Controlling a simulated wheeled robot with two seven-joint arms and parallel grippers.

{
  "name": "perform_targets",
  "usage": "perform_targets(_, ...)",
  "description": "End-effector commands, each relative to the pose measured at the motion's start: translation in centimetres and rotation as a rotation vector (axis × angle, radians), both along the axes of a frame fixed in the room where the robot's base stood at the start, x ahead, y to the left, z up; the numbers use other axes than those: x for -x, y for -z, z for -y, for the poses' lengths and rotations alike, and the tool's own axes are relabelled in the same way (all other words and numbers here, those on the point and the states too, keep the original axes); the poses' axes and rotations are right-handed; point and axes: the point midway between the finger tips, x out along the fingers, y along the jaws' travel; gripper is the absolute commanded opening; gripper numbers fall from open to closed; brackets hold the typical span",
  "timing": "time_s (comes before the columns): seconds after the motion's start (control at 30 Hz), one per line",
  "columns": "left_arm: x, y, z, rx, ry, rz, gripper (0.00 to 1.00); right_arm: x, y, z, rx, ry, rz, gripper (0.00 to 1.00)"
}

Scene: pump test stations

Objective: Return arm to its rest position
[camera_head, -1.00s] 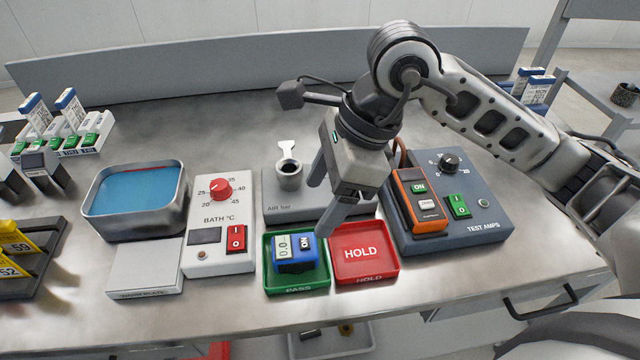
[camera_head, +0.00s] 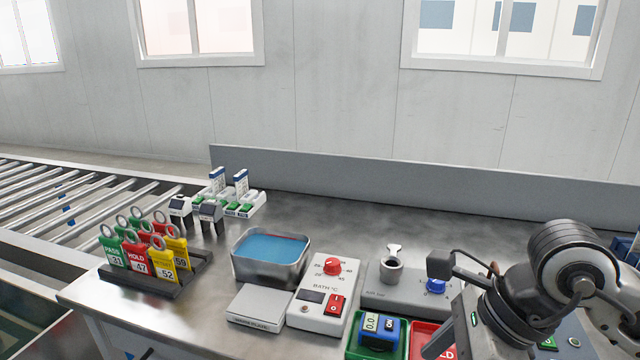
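My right arm comes in from the right edge, bent over the right part of the bench. Its gripper (camera_head: 442,342) points down to the left, in front of the red HOLD tray (camera_head: 420,332). One finger shows, and the lower part is cut by the picture's bottom edge, so I cannot tell its opening. The blue device with a display (camera_head: 379,331) lies in the green tray (camera_head: 354,349), apart from the gripper. My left gripper is not in view.
The bath tub (camera_head: 270,258), the bath controller (camera_head: 325,292) and the air test block with a blue knob (camera_head: 436,287) stand left of the arm. A tag rack (camera_head: 160,285) is at the bench's left end. A roller conveyor (camera_head: 60,195) lies beyond it.

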Motion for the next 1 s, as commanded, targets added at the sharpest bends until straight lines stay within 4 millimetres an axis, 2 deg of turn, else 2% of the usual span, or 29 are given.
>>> perform_targets(0.17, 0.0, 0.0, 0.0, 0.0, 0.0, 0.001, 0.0, 1.5, -0.8, -4.1, -0.222, -0.029, -0.053, 0.69)
perform_targets(0.37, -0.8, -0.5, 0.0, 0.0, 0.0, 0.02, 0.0, 3.5, -3.7, -8.9, -0.55, -0.03, -0.147, 0.69)
perform_targets(0.47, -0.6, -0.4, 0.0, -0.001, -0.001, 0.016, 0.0, 4.3, -6.1, -11.0, -0.759, -0.003, -0.219, 0.69)
perform_targets(0.57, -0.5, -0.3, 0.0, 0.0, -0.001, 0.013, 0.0, 4.7, -9.6, -12.6, -1.021, 0.059, -0.315, 0.69)
perform_targets(0.63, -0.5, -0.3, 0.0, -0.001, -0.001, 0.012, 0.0, 4.2, -12.6, -12.8, -1.251, 0.143, -0.411, 0.69)
perform_targets(0.73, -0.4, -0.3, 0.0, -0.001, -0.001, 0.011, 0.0, 1.8, -16.5, -11.0, -1.61, 0.349, -0.576, 0.69)
perform_targets(0.8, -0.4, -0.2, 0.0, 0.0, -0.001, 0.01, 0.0, -0.8, -17.6, -8.4, -1.839, 0.542, -0.694, 0.69)
perform_targets(0.83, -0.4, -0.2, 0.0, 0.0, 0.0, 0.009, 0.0, -2.0, -17.6, -7.1, -1.93, 0.636, -0.747, 0.69)
perform_targets(0.87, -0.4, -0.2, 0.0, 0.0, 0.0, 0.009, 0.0, -3.1, -17.2, -5.7, -2.015, 0.74, -0.796, 0.69)
perform_targets(0.93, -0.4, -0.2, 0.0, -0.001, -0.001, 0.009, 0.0, -5.6, -15.0, -2.2, -2.189, 1.01, -0.912, 0.69)
perform_targets(0.97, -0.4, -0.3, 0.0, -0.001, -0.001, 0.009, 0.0, -6.4, -13.5, -0.7, -2.249, 1.137, -0.958, 0.69)
perform_targets(1.0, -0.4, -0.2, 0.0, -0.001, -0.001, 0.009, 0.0, -7.3, -11.2, 1.2, -2.315, 1.318, -1.016, 0.69)
